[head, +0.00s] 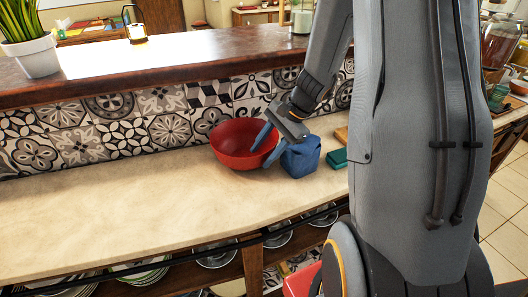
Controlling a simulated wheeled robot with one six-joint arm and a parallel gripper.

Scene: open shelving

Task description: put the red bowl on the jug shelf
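The red bowl (232,143) stands upright on the pale counter, close to the tiled wall. My gripper (261,155) reaches down at the bowl's right side. Its two blue-grey fingers are spread apart, with one over the inside of the bowl and the other at the outside of the right rim. I cannot tell whether either finger touches the bowl. No jug shows clearly, so I cannot tell which shelf is the jug shelf.
A dark blue object (301,158) stands close to the gripper's right, with a green block (337,158) beyond it. The counter (110,205) is clear on the left. Below it, an open wooden shelf (188,277) holds plates and bowls. A potted plant (36,50) stands on the upper ledge.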

